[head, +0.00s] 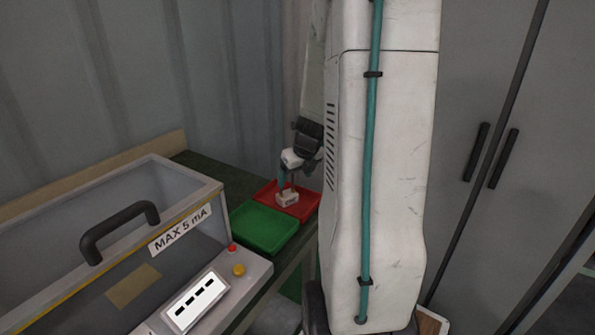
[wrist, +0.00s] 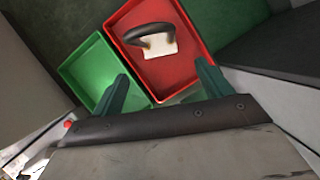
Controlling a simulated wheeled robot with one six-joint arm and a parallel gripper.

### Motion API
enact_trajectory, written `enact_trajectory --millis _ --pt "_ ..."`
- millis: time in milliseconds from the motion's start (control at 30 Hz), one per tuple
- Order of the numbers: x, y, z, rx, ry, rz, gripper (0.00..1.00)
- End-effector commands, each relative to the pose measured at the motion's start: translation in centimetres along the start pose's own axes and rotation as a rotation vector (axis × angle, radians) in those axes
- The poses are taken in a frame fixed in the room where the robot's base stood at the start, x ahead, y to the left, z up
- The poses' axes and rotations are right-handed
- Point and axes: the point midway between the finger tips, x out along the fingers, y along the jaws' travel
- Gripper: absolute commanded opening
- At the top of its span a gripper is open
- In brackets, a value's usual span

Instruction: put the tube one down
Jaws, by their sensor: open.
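The tube (wrist: 150,38), a dark curved loop on a pale block, is in the red tray (wrist: 187,72) in the wrist view. In the head view its pale block (head: 287,197) sits in the red tray (head: 305,209), and the loop above it is hard to make out. My gripper (wrist: 163,88) is open, its two teal fingers apart with nothing between them. The tube is beyond the fingertips in the wrist view. In the head view my gripper (head: 298,170) is just above the tray, partly hidden by my arm.
A green tray (head: 265,228) stands beside the red one; it also shows in the wrist view (wrist: 88,68). A clear-lidded test box (head: 130,230) with a black handle, display and buttons stands at the left. Grey cabinet doors (head: 500,120) are at the right.

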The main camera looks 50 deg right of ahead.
Motion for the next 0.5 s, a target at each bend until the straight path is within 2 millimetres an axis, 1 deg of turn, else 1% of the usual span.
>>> enact_trajectory --millis 33,167,267,367,400,467,500 --pt "-0.8 0.0 0.1 0.0 -0.003 -0.001 0.78" --pt "-2.0 0.0 0.0 -0.002 -0.001 0.0 0.78" --pt "-3.0 1.2 0.2 -0.077 0.0 0.011 0.78" --pt "-4.8 4.9 0.6 -0.325 0.003 0.046 0.78" --pt "-5.9 7.0 0.6 -0.476 0.004 0.068 0.78" --pt "-7.8 10.6 0.1 -0.748 0.003 0.105 0.78" --pt "-9.2 13.1 -0.5 -0.947 0.001 0.13 0.78"
